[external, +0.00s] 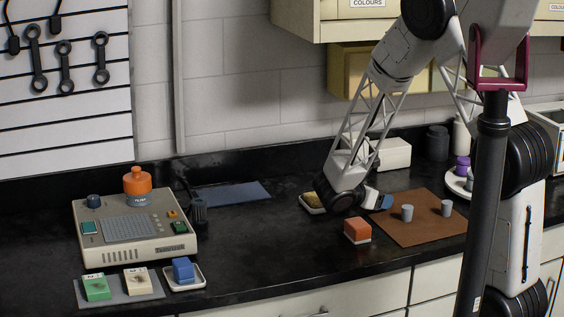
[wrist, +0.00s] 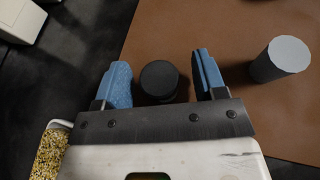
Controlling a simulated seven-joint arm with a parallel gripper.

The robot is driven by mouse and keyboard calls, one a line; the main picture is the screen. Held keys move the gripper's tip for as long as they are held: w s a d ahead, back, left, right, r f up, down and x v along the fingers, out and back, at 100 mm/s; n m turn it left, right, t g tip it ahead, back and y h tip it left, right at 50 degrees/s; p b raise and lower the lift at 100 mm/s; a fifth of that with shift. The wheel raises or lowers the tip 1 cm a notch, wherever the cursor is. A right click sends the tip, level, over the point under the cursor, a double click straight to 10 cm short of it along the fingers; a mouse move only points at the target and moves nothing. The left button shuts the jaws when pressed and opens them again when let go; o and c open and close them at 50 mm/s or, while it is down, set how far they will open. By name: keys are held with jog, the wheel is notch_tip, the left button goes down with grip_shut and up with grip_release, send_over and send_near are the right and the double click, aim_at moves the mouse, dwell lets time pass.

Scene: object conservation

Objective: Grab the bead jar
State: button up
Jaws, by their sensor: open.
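My gripper (external: 386,202) is low over the left part of the brown mat (external: 425,232). In the wrist view its two blue fingers (wrist: 161,62) are open, one on each side of a dark, round-topped cylinder (wrist: 158,80). The fingers look apart from it, with a narrow gap on both sides. I cannot tell from its top whether this cylinder is the bead jar; its contents do not show, and my gripper hides it in the external view. A grey cylinder (wrist: 283,60) stands to the right on the mat.
Two grey cups (external: 407,213) (external: 447,208) stand on the mat. A tray of yellow grains (external: 309,202) and an orange block (external: 357,230) are left of the mat. A white box (external: 394,154) is behind. A device (external: 135,228) carrying an orange jar (external: 137,186) stands far left.

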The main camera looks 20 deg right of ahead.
dwell(0.4)
jog(key=c, duration=1)
jog(key=shift+r, duration=0.1)
jog(key=shift+r, duration=0.65)
jog(key=shift+s+r, duration=0.25)
jog(key=shift+r, duration=0.3)
jog(key=shift+s+r, duration=0.2)
jog(key=shift+r, duration=0.35)
jog(key=s, duration=0.5)
jog(key=s+r, duration=0.1)
jog(key=s, duration=0.9)
jog(key=shift+a+r, duration=0.15)
jog(key=shift+r, duration=0.05)
